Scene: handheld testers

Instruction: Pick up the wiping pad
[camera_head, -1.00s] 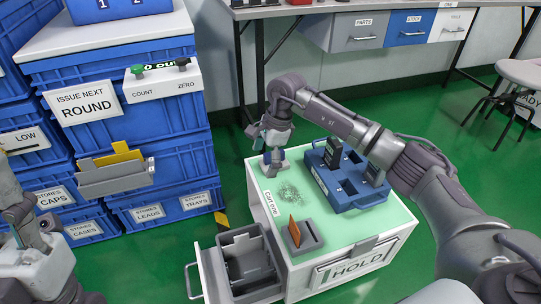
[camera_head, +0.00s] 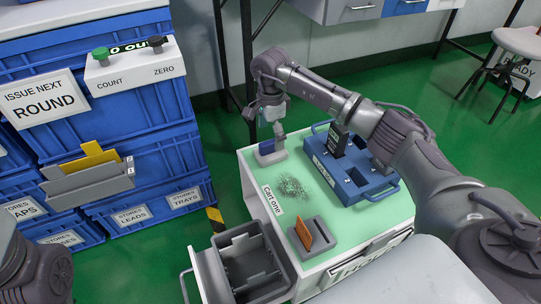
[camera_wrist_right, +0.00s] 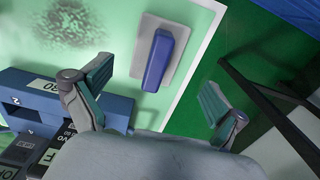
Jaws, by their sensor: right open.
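The wiping pad (camera_head: 271,155) is a flat grey plate with a blue block handle. It lies on the green top of the cart, at the far left corner. My right gripper (camera_head: 264,133) is open and empty just above it. In the right wrist view the pad's blue handle (camera_wrist_right: 158,62) shows between the two spread fingers, apart from both. My left arm shows only in part at the lower left, and its gripper is out of view.
A dark smudge (camera_head: 292,187) marks the cart top (camera_head: 255,177). A blue rack (camera_head: 367,190) with dark testers stands to its right. A grey holder with an orange card (camera_head: 313,234) is nearer. An open grey bin (camera_head: 250,262) hangs at the cart's left side.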

